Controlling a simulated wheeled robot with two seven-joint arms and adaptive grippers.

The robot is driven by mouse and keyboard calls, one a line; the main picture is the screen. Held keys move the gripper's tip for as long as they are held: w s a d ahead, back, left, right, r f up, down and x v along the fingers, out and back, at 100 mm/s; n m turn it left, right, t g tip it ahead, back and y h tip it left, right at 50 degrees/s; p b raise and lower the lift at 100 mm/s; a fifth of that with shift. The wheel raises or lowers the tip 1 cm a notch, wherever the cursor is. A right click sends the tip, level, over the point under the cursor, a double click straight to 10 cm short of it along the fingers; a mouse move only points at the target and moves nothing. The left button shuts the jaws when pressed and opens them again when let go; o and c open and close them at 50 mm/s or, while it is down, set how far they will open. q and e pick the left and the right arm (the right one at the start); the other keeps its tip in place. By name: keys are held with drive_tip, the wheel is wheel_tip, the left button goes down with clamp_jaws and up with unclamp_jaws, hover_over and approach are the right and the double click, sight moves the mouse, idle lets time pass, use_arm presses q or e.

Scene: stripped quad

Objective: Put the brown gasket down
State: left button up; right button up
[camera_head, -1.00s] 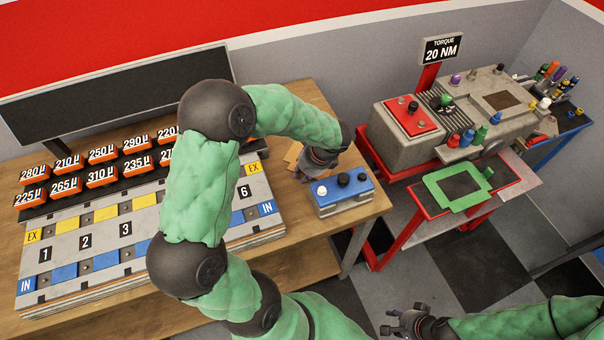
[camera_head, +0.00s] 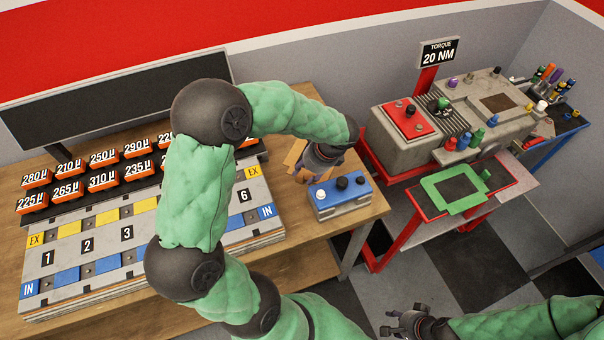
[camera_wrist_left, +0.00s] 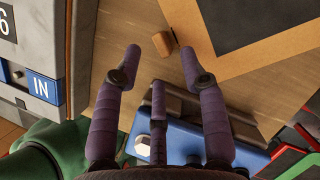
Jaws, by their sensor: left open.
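The brown gasket (camera_wrist_left: 235,70) shows in the left wrist view as a flat tan frame around a dark area, on or just over the wooden table; I cannot tell which. A small brown tab (camera_wrist_left: 163,43) at its edge stands between the fingertips of my left gripper (camera_wrist_left: 160,53). These fingers are spread, with visible gaps on both sides of the tab. In the head view, my left gripper (camera_head: 305,172) hangs over the table's right end and hides most of the gasket (camera_head: 294,153). My right gripper (camera_head: 393,326) is at the bottom, away from the table; its jaw state is unclear.
A blue box with knobs (camera_head: 341,200) stands close in front of my left gripper. The numbered block (camera_head: 100,245) lies to the left on the wooden table (camera_head: 290,245). A red cart (camera_head: 415,222) with a green frame (camera_head: 433,190) stands to the right, across a floor gap.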

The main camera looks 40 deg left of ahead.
use_arm(q)
drive_tip(key=p+v, duration=0.1)
drive_tip(key=v, duration=0.6)
drive_tip(key=shift+r+p, duration=0.3)
drive_tip(key=shift+p, duration=0.05)
use_arm(e)
wheel_tip(320, 180, up, 2)
drive_tip(key=shift+r, duration=0.1)
use_arm(q)
drive_tip(key=shift+d, duration=0.1)
